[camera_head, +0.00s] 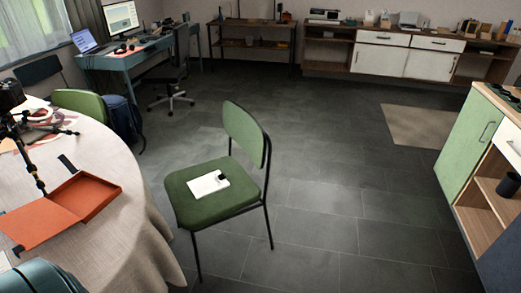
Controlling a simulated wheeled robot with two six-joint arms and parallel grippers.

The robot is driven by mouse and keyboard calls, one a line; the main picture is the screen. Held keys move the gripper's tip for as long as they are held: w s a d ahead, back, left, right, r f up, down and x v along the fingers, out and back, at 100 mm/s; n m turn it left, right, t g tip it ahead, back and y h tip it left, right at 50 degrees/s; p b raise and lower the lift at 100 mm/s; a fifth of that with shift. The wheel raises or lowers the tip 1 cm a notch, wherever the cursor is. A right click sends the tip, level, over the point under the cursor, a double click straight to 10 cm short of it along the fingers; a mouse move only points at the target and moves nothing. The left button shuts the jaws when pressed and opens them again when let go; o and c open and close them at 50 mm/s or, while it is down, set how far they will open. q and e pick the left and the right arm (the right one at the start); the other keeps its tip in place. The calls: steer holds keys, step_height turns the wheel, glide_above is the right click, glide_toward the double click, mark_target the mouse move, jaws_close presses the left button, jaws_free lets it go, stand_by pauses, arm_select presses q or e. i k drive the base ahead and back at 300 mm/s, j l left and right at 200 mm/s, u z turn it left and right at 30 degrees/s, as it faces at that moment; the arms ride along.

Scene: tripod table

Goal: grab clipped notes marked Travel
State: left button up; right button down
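A small stack of white notes (205,187) with a dark clip at its right end lies flat on the seat of a green chair (180,203). Any marking on the notes is too small to read. Neither of my grippers shows in the head view.
A round table (125,235) with a cloth stands at the left, bearing an open orange box (98,193) and a black tripod (30,165). A green cabinet (468,140) stands at the right. Grey floor right of the chair is clear. A desk (125,58) and sideboards line the back.

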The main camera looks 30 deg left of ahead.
mark_target(202, 187)
steer(key=i+l+z, duration=0.1)
steer(key=i, duration=1)
steer(key=i+l+z, duration=0.1)
steer(key=i, duration=1)
steer(key=i+j+u, duration=0.15)
steer(key=i+u, duration=0.15)
steer(key=i, duration=0.35)
steer(key=i+u, duration=0.35)
steer(key=i, duration=0.3)
steer(key=i+l+u, duration=0.3)
steer(key=i, duration=0.35)
steer(key=i+j+u, duration=0.25)
steer(key=i+u, duration=0.65)
steer(key=i, duration=0.2)
steer(key=i+l+u, duration=0.1)
steer(key=i+u, duration=0.35)
steer(key=i+l+u, duration=0.45)
steer(key=i, duration=0.15)
steer(key=i+j+u, duration=0.1)
steer(key=i+u, duration=0.15)
steer(key=u, duration=0.2)
steer(key=i+u, duration=0.2)
steer(key=u, duration=0.25)
steer(key=i+l+u, duration=0.1)
steer(key=i+u, duration=0.15)
steer(key=u, duration=0.2)
steer(key=i+l+u, duration=0.2)
steer(key=u, duration=0.25)
steer(key=i+l+u, duration=0.2)
steer(key=u, duration=0.25)
